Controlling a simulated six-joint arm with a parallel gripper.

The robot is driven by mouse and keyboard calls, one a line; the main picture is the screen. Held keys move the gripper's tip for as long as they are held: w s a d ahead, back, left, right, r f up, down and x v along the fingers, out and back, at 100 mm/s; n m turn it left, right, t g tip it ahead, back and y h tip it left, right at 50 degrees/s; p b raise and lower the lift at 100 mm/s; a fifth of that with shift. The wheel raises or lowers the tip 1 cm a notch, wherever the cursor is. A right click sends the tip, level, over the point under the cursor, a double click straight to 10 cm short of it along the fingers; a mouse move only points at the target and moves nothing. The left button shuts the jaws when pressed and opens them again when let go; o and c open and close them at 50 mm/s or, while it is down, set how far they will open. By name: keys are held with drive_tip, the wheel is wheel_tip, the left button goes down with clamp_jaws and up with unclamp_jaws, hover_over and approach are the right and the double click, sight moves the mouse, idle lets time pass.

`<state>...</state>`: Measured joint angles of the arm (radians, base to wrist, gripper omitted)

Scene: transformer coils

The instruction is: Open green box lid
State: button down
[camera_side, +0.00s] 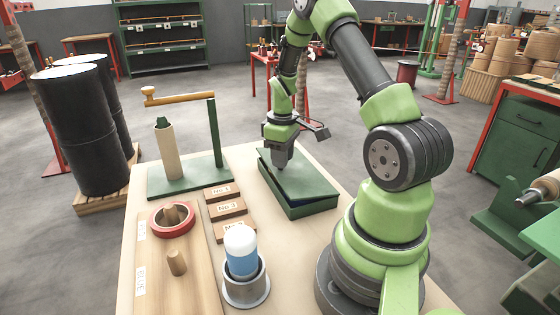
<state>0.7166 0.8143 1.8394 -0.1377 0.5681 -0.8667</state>
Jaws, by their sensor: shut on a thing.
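The green box (312,208) sits on the light tabletop, right of centre. Its green lid (308,184) lies over it, seemingly a little raised or tilted; the exact gap is hard to tell. My gripper (281,167) points down at the lid's left part, near its far end, and is shut on the lid. The fingertips are small and dark, so the exact contact is hard to see.
Left of the box stand a green stand with a wooden arm (180,98), labelled wooden blocks (226,209), a red ring (171,219) on a peg board and a blue-and-white bottle (240,250) in a metal cup. Bare tabletop lies before the box.

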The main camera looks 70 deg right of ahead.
sight(301, 167)
drive_tip(key=s+d+r, duration=0.1)
drive_tip(key=d+r, duration=0.1)
drive_tip(key=s+d+r, duration=0.2)
drive_tip(key=shift+s+r, duration=0.1)
drive_tip(key=shift+s, duration=0.2)
drive_tip(key=c, duration=1.5)
unclamp_jaws()
drive_tip(key=s+d, duration=0.1)
drive_tip(key=s, duration=0.1)
drive_tip(key=s+d, duration=0.2)
drive_tip(key=shift+d+r, duration=0.2)
drive_tip(key=shift+r, duration=0.2)
drive_tip(key=shift+o, duration=0.8)
drive_tip(key=shift+s+d, duration=0.3)
drive_tip(key=shift+s, duration=0.05)
drive_tip(key=o, duration=0.8)
drive_tip(key=shift+c, duration=1.5)
drive_tip(key=shift+f, duration=0.1)
